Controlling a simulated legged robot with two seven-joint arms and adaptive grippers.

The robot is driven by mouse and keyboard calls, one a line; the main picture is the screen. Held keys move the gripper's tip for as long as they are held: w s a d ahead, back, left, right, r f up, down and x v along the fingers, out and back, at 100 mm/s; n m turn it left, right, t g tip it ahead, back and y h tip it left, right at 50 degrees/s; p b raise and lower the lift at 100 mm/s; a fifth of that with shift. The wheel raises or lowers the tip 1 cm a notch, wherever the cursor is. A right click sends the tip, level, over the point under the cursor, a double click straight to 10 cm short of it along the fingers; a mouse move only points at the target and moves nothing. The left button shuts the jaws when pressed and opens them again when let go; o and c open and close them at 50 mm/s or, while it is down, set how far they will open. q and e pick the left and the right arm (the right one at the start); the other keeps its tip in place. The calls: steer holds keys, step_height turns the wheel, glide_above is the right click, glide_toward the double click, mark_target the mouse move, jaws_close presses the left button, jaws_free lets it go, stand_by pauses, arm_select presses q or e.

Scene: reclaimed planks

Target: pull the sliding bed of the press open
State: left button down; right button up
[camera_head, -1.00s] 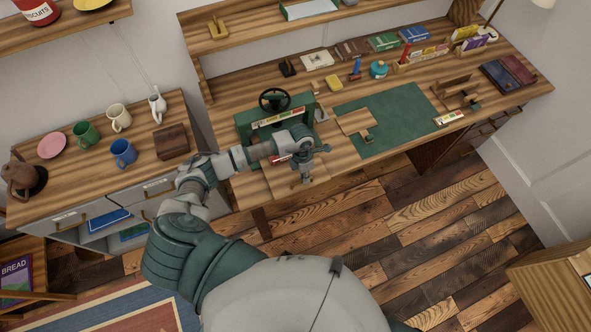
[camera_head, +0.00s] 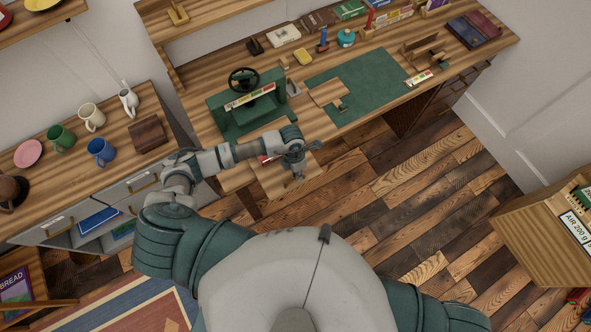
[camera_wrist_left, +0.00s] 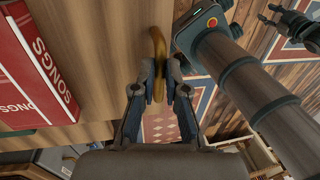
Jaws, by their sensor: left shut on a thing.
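The green press (camera_head: 232,117) with its dark handwheel (camera_head: 243,80) stands at the left end of the wooden desk. Its wooden sliding bed (camera_head: 277,187) sticks out past the desk's front edge. In the left wrist view the bed's wooden top (camera_wrist_left: 95,70) carries red books (camera_wrist_left: 28,75) marked SONGS. My left gripper (camera_head: 297,176) is at the bed's front edge; in the wrist view its fingers (camera_wrist_left: 158,88) are shut on the curved brass handle (camera_wrist_left: 157,45). My right gripper (camera_wrist_left: 290,24) shows small at the upper right of the wrist view; its jaw state is unclear.
A green mat (camera_head: 365,80) and small items lie on the desk right of the press. A side cabinet (camera_head: 75,190) with mugs stands at the left. Plank floor (camera_head: 400,185) in front of the desk is clear.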

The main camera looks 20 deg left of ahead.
arm_select(q)
steer(key=c, duration=1.4)
jaws_free()
steer(key=shift+w+d+r, duration=0.1)
steer(key=shift+d+r, duration=0.05)
steer(key=shift+d, duration=0.05)
steer(key=shift+c, duration=0.2)
steer(key=shift+o, duration=1.2)
steer(key=shift+w+a, duration=0.1)
steer(key=shift+a, duration=0.2)
steer(key=shift+a+r, duration=0.15)
steer(key=shift+a, duration=0.05)
step_height(320, 180, up, 11)
steer(key=w+a, duration=0.1)
steer(key=shift+w+a, duration=0.3)
steer(key=shift+w, duration=0.05)
arm_select(e)
steer(key=shift+s, duration=0.1)
